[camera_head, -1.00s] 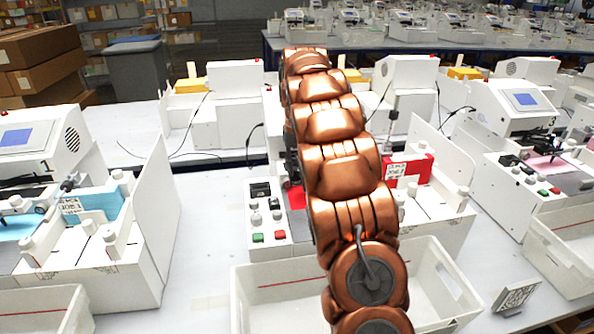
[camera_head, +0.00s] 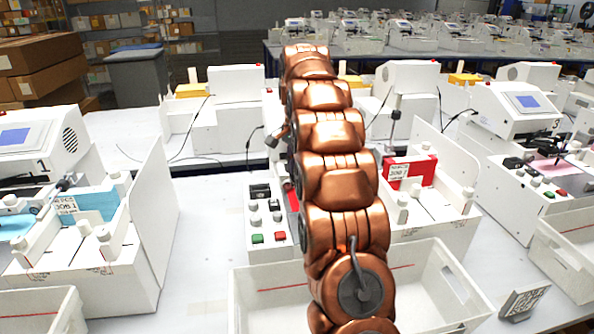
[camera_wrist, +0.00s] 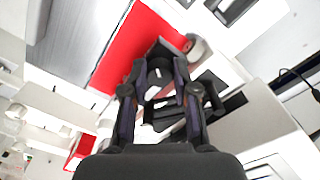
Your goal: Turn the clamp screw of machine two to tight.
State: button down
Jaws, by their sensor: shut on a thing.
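Machine two is the white plotter (camera_head: 440,228) in the middle of the head view, mostly covered by my copper arm. Its clamp screw and my gripper are hidden behind the arm there. In the wrist view, my gripper (camera_wrist: 163,50) has its dark fingers drawn together at the tips, closed on a small dark part. I take this part to be the clamp screw; the fingers hide most of it, so its turn position cannot be read. A red sheet (camera_wrist: 138,45) lies just beyond and left of the fingertips. A pale round knob (camera_wrist: 198,48) is right of them.
Machine two's panel has green and red buttons (camera_head: 280,237). A red block with a label (camera_head: 420,172) stands right of my arm. A white bin (camera_head: 262,290) is in front. Machine one (camera_head: 130,255) and machine three (camera_head: 520,190) flank it.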

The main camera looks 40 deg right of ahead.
jog(key=shift+w+m+b, duration=0.1)
jog(key=shift+m+b, duration=0.25)
jog(key=shift+m, duration=0.75)
jog(key=c, duration=0.9)
grip_release()
